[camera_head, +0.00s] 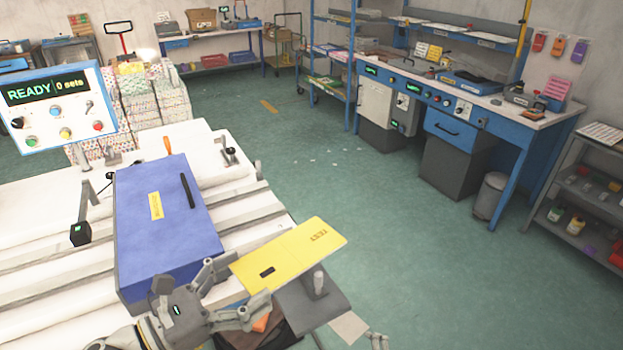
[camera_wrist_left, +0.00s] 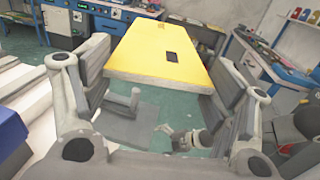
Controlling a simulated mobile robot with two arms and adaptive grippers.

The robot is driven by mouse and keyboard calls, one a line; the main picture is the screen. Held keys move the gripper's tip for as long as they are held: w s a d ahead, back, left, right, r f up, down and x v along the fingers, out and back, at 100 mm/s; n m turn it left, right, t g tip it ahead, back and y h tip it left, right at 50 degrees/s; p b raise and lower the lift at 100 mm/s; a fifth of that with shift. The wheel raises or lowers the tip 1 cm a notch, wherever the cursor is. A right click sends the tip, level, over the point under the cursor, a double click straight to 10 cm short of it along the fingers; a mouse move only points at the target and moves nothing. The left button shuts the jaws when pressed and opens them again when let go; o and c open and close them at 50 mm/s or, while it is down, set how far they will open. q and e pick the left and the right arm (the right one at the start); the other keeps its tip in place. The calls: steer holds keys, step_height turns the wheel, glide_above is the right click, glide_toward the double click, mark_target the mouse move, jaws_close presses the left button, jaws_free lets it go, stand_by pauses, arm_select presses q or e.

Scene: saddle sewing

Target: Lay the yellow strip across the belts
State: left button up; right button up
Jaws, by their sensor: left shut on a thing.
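The yellow strip (camera_head: 300,248) is a flat board with dark lettering at its far end and a small dark slot. My left gripper (camera_head: 248,281) is shut on its near end and holds it off the right edge of the white belts (camera_head: 245,240). In the left wrist view the strip (camera_wrist_left: 165,50) extends away between the two fingers (camera_wrist_left: 160,85). The belts run side by side with grooves between them and partly pass under a blue box-shaped housing (camera_head: 150,240). A grey piece at the bottom edge looks like part of my right gripper (camera_head: 377,340), mostly cut off.
A grey plate with an upright post (camera_head: 318,284) is below the strip. A control panel (camera_head: 55,108) reading "READY" and "0 sets" stands at the left. Stacked patterned blocks (camera_head: 150,100) are behind the belts. Green floor is open to the right, before a blue workbench (camera_head: 455,110).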

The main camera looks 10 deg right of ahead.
steer(key=w+a+r+n+t+y, duration=0.2)
steer(key=w+r+n, duration=0.3)
steer(key=w+r, duration=0.4)
steer(key=w+a+r+n+t+y, duration=0.2)
steer(key=w+r+n, duration=0.2)
steer(key=w+r, duration=0.55)
steer(key=w+a+r+n+g+y, duration=0.1)
steer(key=w+a+r+n+y, duration=0.2)
steer(key=r, duration=0.4)
steer(key=a+r+n+y, duration=0.2)
steer(key=a+r+n, duration=0.25)
steer(key=r, duration=0.35)
steer(key=w+a+r+n+g+y, duration=0.1)
steer(key=w+a+r+n+y, duration=0.15)
steer(key=r+n, duration=0.35)
steer(key=s+a+r+n+g+y, duration=0.35)
steer(key=a+r+n, duration=0.2)
steer(key=r, duration=0.35)
step_height(320, 180, up, 15)
steer(key=n+g+h, duration=1.1)
steer(key=n+h, duration=0.1)
steer(key=n, duration=0.5)
glide_above(288, 253)
steer(key=w+d, duration=0.3)
steer(key=d, duration=0.2)
steer(key=shift+n+t, duration=0.3)
steer(key=shift+t, duration=0.05)
steer(key=x, duration=1.2)
steer(key=shift+s, duration=0.2)
steer(key=shift+c, duration=0.3)
